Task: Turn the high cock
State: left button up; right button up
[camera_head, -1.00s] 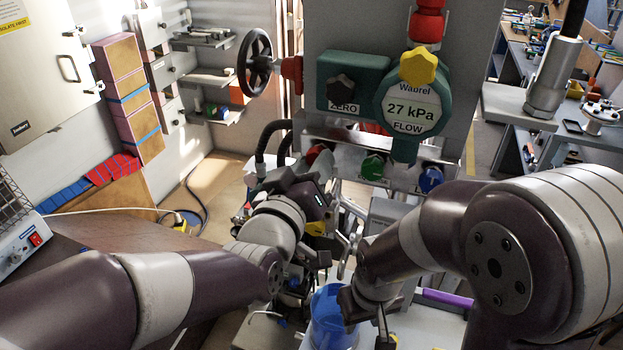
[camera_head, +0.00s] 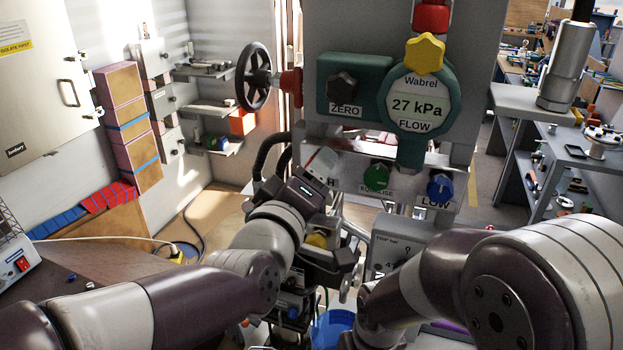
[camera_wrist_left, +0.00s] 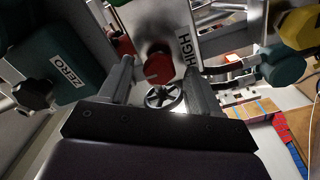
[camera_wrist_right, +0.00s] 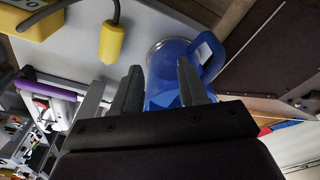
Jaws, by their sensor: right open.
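The high cock is a red round knob (camera_wrist_left: 158,68) beside a "HIGH" label (camera_wrist_left: 187,50) in the left wrist view. My left gripper (camera_wrist_left: 159,66) is open, its fingers on either side of the knob's line and apart from each other. I cannot tell whether they touch it. In the head view my left wrist hides the red knob, at the left end of the manifold (camera_head: 405,170). My right gripper (camera_wrist_right: 160,67) is open and empty, low down in front of a blue jug (camera_wrist_right: 170,85).
A green knob (camera_head: 377,176) and a blue knob (camera_head: 439,186) sit right of the high cock. Above are the gauge (camera_head: 415,105), reading 27 kPa, and the black ZERO knob (camera_head: 342,86). A black handwheel (camera_head: 253,77) is at upper left.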

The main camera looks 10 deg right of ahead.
pick_arm(q)
jog(key=v, duration=0.6)
jog(key=shift+b, duration=0.3)
